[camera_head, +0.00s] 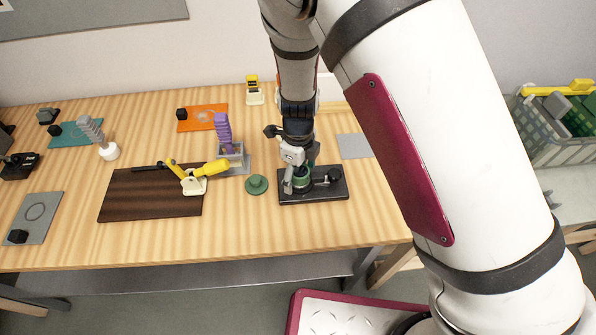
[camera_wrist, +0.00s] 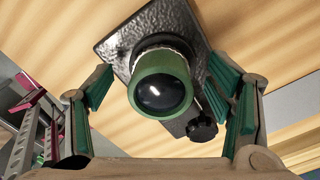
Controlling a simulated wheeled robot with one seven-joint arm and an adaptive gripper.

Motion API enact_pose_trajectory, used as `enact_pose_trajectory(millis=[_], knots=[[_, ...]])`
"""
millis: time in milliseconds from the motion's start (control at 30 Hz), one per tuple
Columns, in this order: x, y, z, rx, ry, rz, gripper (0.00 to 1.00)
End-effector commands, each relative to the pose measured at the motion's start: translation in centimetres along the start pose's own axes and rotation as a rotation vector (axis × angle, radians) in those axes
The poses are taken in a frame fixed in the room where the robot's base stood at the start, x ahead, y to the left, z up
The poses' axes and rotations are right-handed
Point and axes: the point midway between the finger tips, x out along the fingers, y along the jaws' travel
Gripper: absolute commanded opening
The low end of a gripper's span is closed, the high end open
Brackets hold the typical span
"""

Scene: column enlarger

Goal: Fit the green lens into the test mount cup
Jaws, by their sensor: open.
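The green lens (camera_wrist: 160,84), a green barrel with dark glass, stands at the silver ring of the test mount cup (camera_wrist: 158,44). How deep it sits in the cup I cannot tell. The cup is on a black hammered base (camera_head: 328,191), which also shows in the wrist view (camera_wrist: 115,42) with a black knob (camera_wrist: 202,128). My gripper (camera_wrist: 166,92) is open, its green-padded fingers on either side of the lens with visible gaps. In the head view my gripper (camera_head: 300,180) partly hides the lens and cup.
A green disc-shaped piece (camera_head: 257,184) lies just left of the base. A yellow-armed device (camera_head: 195,184) stands on a dark brown board (camera_head: 130,205) farther left. A purple-handled item (camera_head: 222,133) stands behind. A grey pad (camera_head: 354,146) lies at the right.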

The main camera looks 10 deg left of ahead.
Motion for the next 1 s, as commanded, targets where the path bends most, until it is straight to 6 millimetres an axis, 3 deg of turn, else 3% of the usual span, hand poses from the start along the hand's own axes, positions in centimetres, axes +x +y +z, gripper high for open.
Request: enact_pose_trajectory(millis=[1000], knots=[[-1.2, 0.0, 0.0, 0.0, -0.001, -0.001, 0.77]])
